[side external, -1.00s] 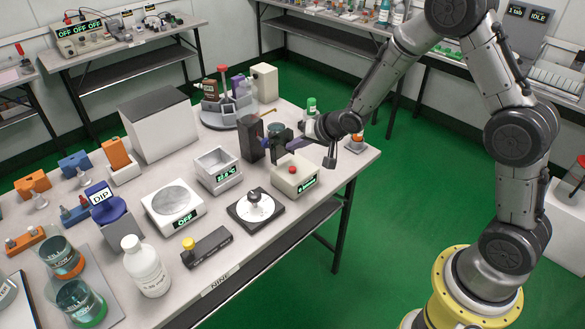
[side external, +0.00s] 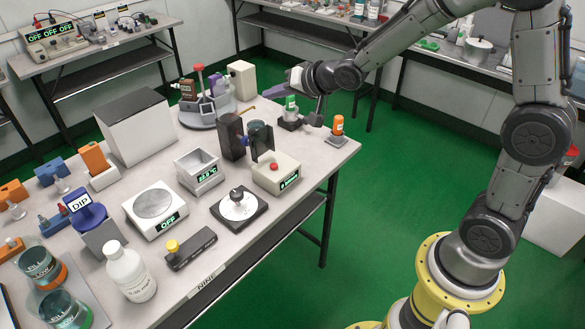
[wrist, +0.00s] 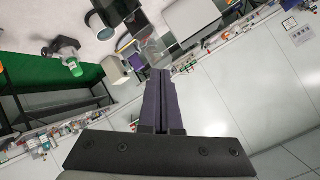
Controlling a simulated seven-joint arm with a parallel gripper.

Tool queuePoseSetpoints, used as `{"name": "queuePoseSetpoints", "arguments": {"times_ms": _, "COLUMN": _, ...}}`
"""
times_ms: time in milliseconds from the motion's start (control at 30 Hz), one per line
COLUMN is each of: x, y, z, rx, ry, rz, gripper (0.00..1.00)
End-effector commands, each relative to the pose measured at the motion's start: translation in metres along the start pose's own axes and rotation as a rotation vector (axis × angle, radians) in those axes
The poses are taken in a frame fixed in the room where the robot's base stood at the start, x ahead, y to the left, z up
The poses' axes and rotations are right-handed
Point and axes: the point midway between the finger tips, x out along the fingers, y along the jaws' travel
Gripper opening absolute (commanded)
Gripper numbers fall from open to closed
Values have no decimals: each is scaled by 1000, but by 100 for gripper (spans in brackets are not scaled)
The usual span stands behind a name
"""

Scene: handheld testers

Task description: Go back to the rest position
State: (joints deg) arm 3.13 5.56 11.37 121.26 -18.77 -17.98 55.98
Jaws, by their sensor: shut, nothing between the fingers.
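My gripper (side external: 273,91) is above the far right part of the table in the side external view, its dark purple fingers pointing left. In the wrist view its fingers (wrist: 160,80) lie together with nothing between them. It is apart from the bench items. The green-capped bottle (side external: 290,104) stands close below my gripper and also shows in the wrist view (wrist: 71,63).
An orange vial (side external: 338,125) sits in a holder at the table's right corner. Green floor (side external: 400,170) is clear to the right.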

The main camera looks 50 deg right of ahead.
Motion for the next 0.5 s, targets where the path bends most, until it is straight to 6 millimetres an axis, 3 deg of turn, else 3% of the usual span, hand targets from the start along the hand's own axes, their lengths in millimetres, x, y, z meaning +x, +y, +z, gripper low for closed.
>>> {"name": "queuePoseSetpoints", "arguments": {"times_ms": 33, "x": -25, "y": -12, "z": -11, "rx": -17, "ry": 29, "rz": -10, "gripper": 0}}
{"name": "queuePoseSetpoints", "arguments": {"times_ms": 100, "x": -56, "y": -19, "z": -20, "rx": -45, "ry": 51, "rz": -2, "gripper": 0}}
{"name": "queuePoseSetpoints", "arguments": {"times_ms": 267, "x": -128, "y": -23, "z": -25, "rx": -127, "ry": 71, "rz": 38, "gripper": 0}}
{"name": "queuePoseSetpoints", "arguments": {"times_ms": 367, "x": -172, "y": -17, "z": -16, "rx": -189, "ry": 56, "rz": 72, "gripper": 0}}
{"name": "queuePoseSetpoints", "arguments": {"times_ms": 500, "x": -229, "y": 4, "z": 14, "rx": -295, "ry": -14, "rz": 129, "gripper": 0}}
